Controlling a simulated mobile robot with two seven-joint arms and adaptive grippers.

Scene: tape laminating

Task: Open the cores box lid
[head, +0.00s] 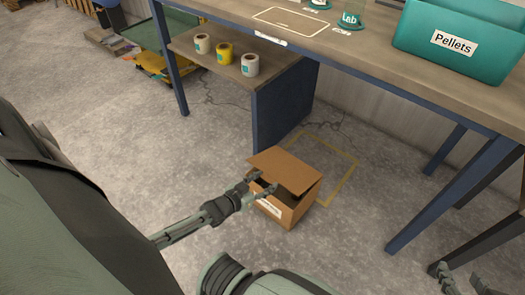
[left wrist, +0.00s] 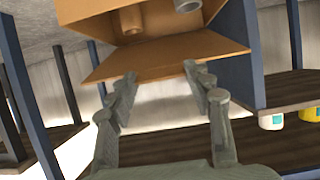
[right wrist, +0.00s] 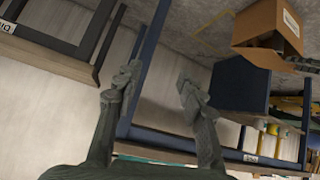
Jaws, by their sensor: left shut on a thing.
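The cores box (head: 295,213) is a brown cardboard box with a white label, standing on the floor. Its lid (head: 285,169) is tilted up, with a dark gap at the front. My left gripper (head: 262,186) is at the lid's front edge and shut on it. In the left wrist view the lid (left wrist: 165,55) reaches between the fingertips (left wrist: 159,72), and a tan core (left wrist: 131,20) and a grey one (left wrist: 187,5) show inside the box. My right gripper (right wrist: 158,80) is open and empty, away from the box. It shows partly at the lower right of the head view (head: 462,277).
A workbench (head: 330,38) with blue legs stands behind the box and carries a teal Pellets bin (head: 455,42). A low shelf (head: 225,66) holds three rolls. A yellow outline (head: 345,185) is on the floor beside the box. Floor left of the box is clear.

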